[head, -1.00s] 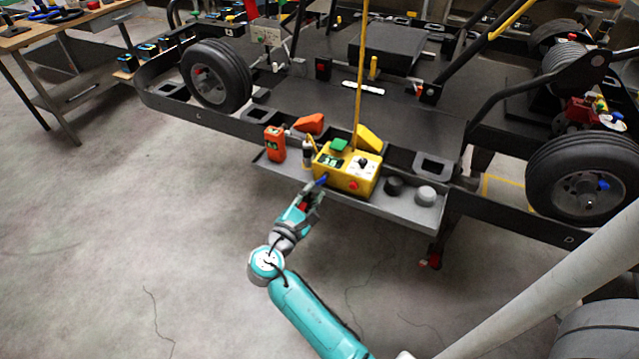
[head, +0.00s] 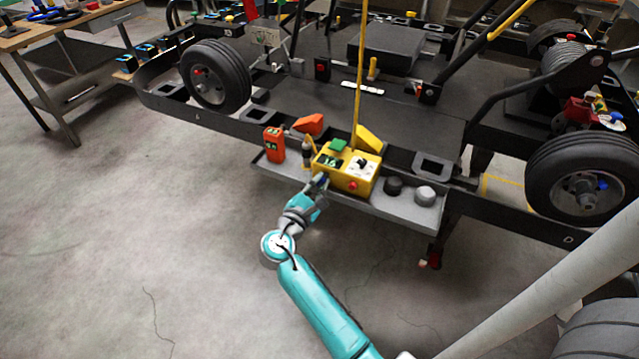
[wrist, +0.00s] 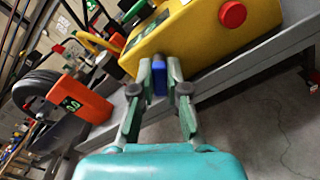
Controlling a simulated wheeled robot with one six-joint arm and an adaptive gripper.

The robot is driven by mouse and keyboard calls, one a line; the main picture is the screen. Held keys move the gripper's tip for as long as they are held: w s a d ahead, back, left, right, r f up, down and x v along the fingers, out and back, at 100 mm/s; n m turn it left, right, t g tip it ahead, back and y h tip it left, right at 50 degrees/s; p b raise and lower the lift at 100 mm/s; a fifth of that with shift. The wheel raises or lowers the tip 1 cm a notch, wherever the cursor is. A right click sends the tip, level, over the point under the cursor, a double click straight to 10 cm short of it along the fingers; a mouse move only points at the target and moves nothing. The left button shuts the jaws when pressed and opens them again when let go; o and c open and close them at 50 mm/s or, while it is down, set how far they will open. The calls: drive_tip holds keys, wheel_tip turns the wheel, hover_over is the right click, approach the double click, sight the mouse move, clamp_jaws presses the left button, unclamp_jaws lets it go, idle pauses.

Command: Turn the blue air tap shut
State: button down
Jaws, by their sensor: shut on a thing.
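The blue air tap (wrist: 159,76) sits at the lower corner of the yellow box (wrist: 195,38), at its front. In the wrist view my gripper (wrist: 160,75) has one finger on each side of the blue tap and is shut on it. In the head view my gripper (head: 319,183) reaches up to the left front of the yellow box (head: 338,177). There the fingers mostly hide the tap.
An orange device (head: 275,144) stands left of the box on the grey tray (head: 400,209). A black knob (head: 393,186) and a grey knob (head: 425,195) are on the right. A yellow pole (head: 360,75) rises behind the box. The floor in front is clear.

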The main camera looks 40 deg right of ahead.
drive_tip(key=shift+m, duration=0.3)
drive_tip(key=m, duration=0.9)
drive_tip(key=shift+w+r+m, duration=0.1)
drive_tip(key=shift+r+m, duration=0.05)
drive_tip(key=shift+m, duration=0.25)
idle(0.3)
drive_tip(key=c, duration=1.4)
unclamp_jaws()
drive_tip(key=shift+c, duration=0.2)
drive_tip(key=v, duration=1.2)
